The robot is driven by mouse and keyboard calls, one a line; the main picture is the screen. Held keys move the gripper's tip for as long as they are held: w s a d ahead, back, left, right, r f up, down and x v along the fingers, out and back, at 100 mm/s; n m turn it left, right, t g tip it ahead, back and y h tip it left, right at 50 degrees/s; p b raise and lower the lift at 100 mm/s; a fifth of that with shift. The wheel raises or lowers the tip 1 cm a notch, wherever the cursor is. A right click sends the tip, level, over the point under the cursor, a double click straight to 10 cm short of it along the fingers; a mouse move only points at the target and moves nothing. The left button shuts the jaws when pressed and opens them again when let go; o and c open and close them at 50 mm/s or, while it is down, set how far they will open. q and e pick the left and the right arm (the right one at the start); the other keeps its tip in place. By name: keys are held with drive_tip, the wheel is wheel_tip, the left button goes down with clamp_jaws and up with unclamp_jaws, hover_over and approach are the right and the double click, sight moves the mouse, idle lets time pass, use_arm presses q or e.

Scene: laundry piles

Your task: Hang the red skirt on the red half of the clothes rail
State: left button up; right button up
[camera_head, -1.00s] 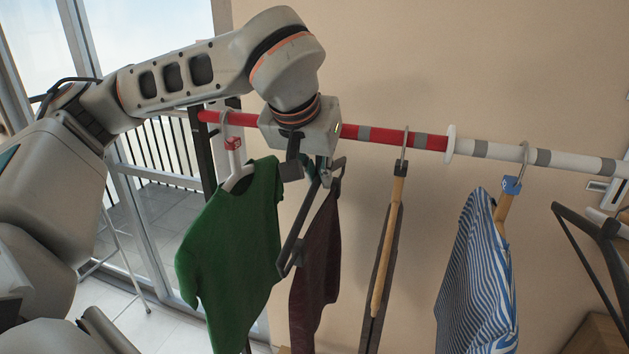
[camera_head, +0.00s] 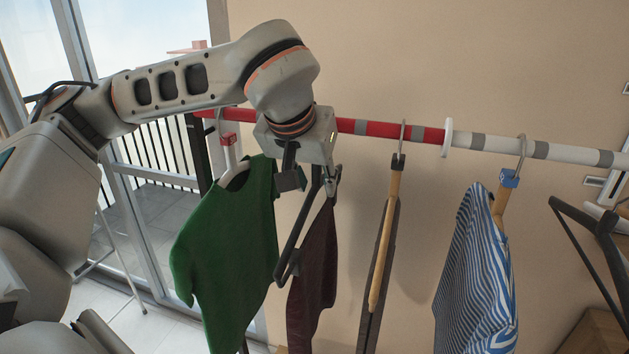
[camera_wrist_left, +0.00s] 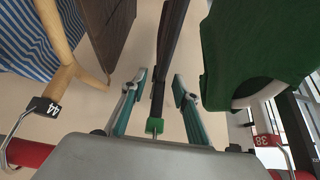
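A dark red garment, which looks like the red skirt (camera_head: 314,262), hangs below my left gripper on a black hanger (camera_head: 294,232). My left gripper (camera_wrist_left: 160,88) is at the red half of the clothes rail (camera_head: 376,128). In the left wrist view its fingers stand apart on either side of the black hanger's neck, which bears a green clip (camera_wrist_left: 154,125). Gaps show between the fingers and the neck. The hanger's hook is hidden by the gripper body, so I cannot see whether it sits on the rail. My right gripper is not in view.
A green shirt (camera_head: 225,255) hangs close left of the skirt. A wooden hanger (camera_head: 386,240) with a brownish garment hangs to the right on the red half. A white disc (camera_head: 447,137) divides the rail. A blue striped shirt (camera_head: 475,270) hangs on the white half (camera_head: 575,154).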

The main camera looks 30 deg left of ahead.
use_arm(q)
drive_tip(key=v, duration=1.2)
